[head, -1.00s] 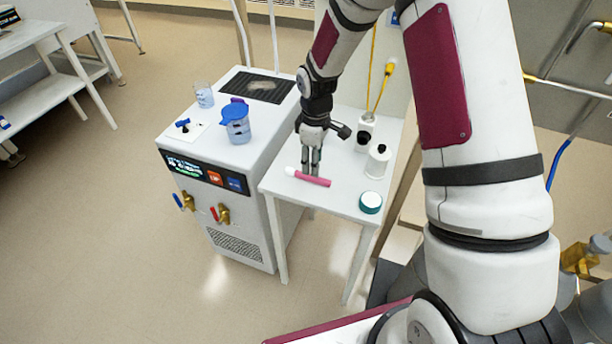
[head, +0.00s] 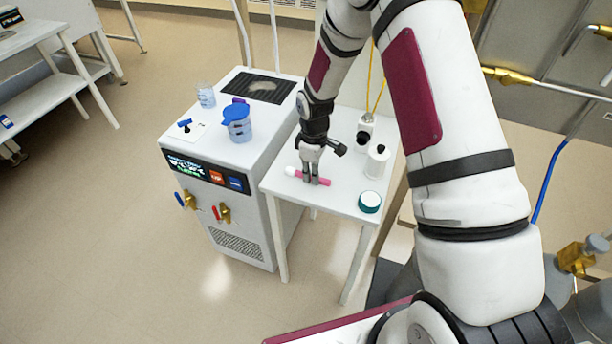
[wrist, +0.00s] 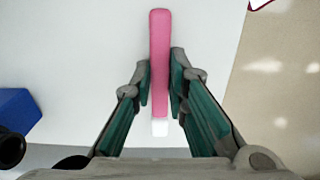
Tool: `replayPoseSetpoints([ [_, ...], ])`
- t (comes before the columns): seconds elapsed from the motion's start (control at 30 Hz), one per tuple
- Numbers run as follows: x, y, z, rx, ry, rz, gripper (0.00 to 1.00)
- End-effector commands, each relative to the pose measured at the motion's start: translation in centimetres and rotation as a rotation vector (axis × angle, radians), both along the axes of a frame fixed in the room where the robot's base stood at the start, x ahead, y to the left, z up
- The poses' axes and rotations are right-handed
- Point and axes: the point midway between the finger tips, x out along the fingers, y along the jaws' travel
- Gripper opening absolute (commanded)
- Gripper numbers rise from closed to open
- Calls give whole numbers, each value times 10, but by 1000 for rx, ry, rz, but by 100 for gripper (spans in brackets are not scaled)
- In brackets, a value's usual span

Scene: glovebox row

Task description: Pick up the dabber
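The dabber is a slim pink stick with a white end. It lies on the small white table (head: 334,206) near its front left edge. In the head view the dabber (head: 325,182) is partly hidden by my gripper (head: 310,181), which points down over it. In the wrist view the dabber (wrist: 160,60) runs up the picture between the two fingers of my gripper (wrist: 162,85), its white end toward me. The fingers stand on either side with narrow gaps showing. My gripper is open around it.
A teal-rimmed round jar (head: 369,201) and a white bottle with a black cap (head: 377,161) stand on the table to the right. The white machine (head: 265,140) on the left carries a blue-lidded jug (head: 237,124) and a clear beaker (head: 206,96).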

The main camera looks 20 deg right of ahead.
Motion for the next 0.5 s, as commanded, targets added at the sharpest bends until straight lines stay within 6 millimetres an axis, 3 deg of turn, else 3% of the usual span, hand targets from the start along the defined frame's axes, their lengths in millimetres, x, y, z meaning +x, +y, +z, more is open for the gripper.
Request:
replayPoseSetpoints([
  [0.33, 0, 0, 2, 0, 0, 0, 0],
  [0.5, 1, 0, 12, 0, -1, -1, 0],
])
